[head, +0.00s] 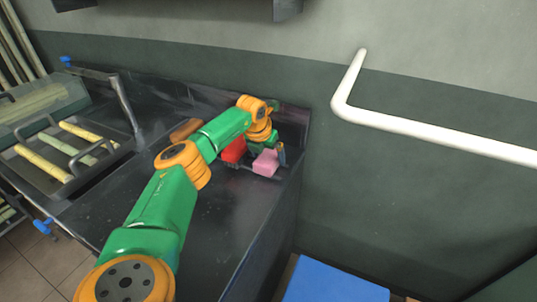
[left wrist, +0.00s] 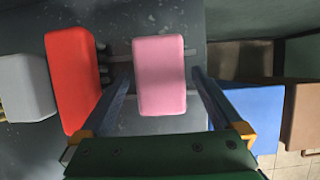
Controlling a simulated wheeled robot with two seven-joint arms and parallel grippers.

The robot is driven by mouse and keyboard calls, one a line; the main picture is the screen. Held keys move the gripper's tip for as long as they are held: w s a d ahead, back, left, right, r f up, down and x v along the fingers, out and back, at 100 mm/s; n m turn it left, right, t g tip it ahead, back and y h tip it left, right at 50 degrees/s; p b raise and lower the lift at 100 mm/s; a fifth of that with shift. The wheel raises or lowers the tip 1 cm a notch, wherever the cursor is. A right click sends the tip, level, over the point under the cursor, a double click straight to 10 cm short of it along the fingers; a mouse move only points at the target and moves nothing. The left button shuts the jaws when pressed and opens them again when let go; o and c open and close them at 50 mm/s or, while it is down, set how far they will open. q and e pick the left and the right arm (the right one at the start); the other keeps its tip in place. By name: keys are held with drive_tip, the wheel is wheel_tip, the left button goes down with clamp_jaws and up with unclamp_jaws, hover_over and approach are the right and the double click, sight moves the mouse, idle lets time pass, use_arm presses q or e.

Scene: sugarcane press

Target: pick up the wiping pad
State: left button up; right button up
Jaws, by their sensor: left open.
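A pink block-shaped pad (head: 265,162) rests on the dark counter near its right end. In the left wrist view the pink pad (left wrist: 160,75) lies between the two fingers of my left gripper (left wrist: 158,90), with a gap on each side. The left gripper (head: 268,150) is open and partly hidden by its own wrist in the head view. A red block (head: 234,150) lies just left of the pink pad; it also shows in the left wrist view (left wrist: 72,80). My right gripper is not in view.
A grey block (left wrist: 25,85) lies left of the red one. A brown block (head: 186,129) lies along the counter's back. A sink with a rack of cane pieces (head: 65,150) is at the left. A white wall rail (head: 430,130) and blue surface (head: 335,283) are at the right.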

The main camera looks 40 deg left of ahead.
sight(268, 153)
use_arm(q)
drive_tip(key=shift+w+f, duration=0.1)
drive_tip(key=shift+f, duration=0.2)
drive_tip(key=c, duration=1.2)
drive_tip(key=shift+c, duration=0.2)
drive_tip(key=shift+r, duration=0.15)
drive_tip(key=shift+r, duration=0.35)
drive_tip(key=r, duration=0.2)
drive_tip(key=r+b, duration=0.1)
drive_tip(key=shift+s+a+r, duration=0.2)
drive_tip(key=shift+s+r, duration=0.1)
drive_tip(key=shift+s, duration=0.05)
drive_tip(key=s+r, duration=0.2)
drive_tip(key=r, duration=0.1)
drive_tip(key=s+r, duration=0.1)
drive_tip(key=shift+s+a+r+b, duration=0.3)
drive_tip(key=shift+s+a, duration=0.1)
drive_tip(key=s+a+r+b, duration=0.1)
drive_tip(key=s+r, duration=0.3)
drive_tip(key=s, duration=0.5)
drive_tip(key=shift+a+r+b, duration=0.2)
drive_tip(key=shift+a+b, duration=0.15)
drive_tip(key=shift+a, duration=0.1)
